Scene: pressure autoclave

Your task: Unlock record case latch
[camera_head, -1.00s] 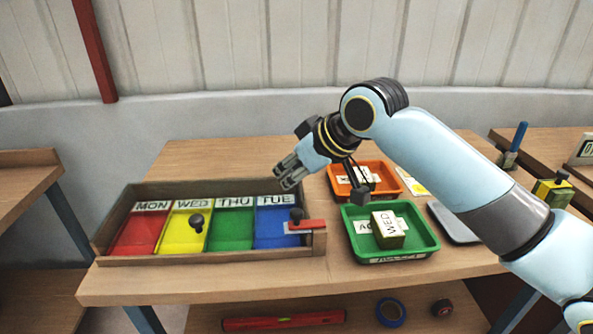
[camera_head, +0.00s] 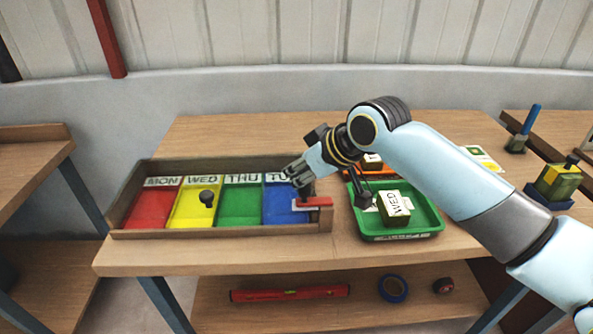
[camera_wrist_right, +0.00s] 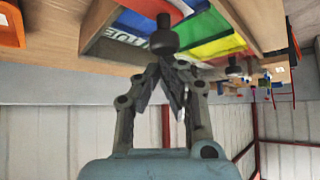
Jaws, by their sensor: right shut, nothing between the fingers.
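The record case is a wooden tray (camera_head: 222,229) with red, yellow, green and blue sections labelled MON, WED, THU and TUE. A red latch bar (camera_head: 318,202) sits at its front right corner, with a dark knob (camera_head: 306,192) beside it at the blue section. My right gripper (camera_head: 300,185) is shut and empty, its fingertips right at this knob and partly covering it. In the right wrist view a dark knob (camera_wrist_right: 163,36) stands just beyond the closed fingertips (camera_wrist_right: 173,65); I cannot tell whether they touch. My left gripper is out of view.
A second dark knob (camera_head: 206,196) stands on the yellow section. A green tray (camera_head: 425,224) holding a WED block (camera_head: 394,208) is right of the case, under my forearm. An orange tray (camera_head: 384,171) is behind it, mostly hidden. The table behind the case is clear.

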